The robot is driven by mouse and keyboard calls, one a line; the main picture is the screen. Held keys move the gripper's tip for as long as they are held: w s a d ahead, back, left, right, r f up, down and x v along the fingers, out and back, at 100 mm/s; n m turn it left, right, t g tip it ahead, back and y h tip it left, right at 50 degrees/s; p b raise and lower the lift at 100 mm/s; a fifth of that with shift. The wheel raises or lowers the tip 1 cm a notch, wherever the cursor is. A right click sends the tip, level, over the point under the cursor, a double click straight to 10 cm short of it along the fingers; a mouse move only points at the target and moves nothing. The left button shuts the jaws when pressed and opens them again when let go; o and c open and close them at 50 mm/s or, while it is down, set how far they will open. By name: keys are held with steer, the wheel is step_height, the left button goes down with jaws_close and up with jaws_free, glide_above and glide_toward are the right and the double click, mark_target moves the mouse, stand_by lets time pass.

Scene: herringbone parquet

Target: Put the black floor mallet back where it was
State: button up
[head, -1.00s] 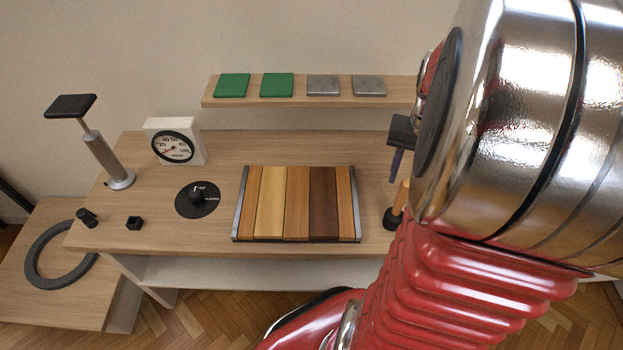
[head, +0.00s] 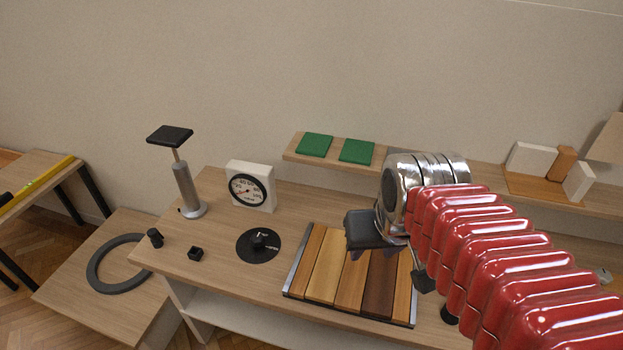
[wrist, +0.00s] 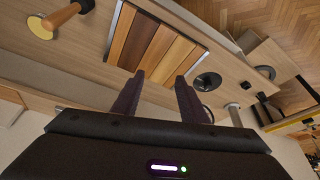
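The likely mallet has an orange wooden handle (wrist: 64,15), with a black end (wrist: 85,4) and a pale disc at the other end (wrist: 40,27), at the upper left of the wrist view. In the head view only its black lower end (head: 450,314) shows, right of the striped wooden board; my red arm hides the rest. My gripper (head: 367,255) is above the board (head: 330,268), apart from the mallet. In the wrist view its two dark purple fingers (wrist: 159,76) are spread with nothing between them, and the board (wrist: 150,45) shows beyond.
Green tiles (head: 314,145) lie on the wall shelf. A grey ring (head: 105,277) lies lower left.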

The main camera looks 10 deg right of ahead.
steer(key=a, duration=0.1)
steer(key=s+a+n, duration=0.1)
steer(key=a, duration=0.1)
steer(key=a+r+n+t, duration=0.1)
steer(key=a, duration=0.1)
steer(key=shift+s+a+r+y, duration=0.1)
steer(key=shift+s+y, duration=0.3)
steer(key=shift+c, duration=1)
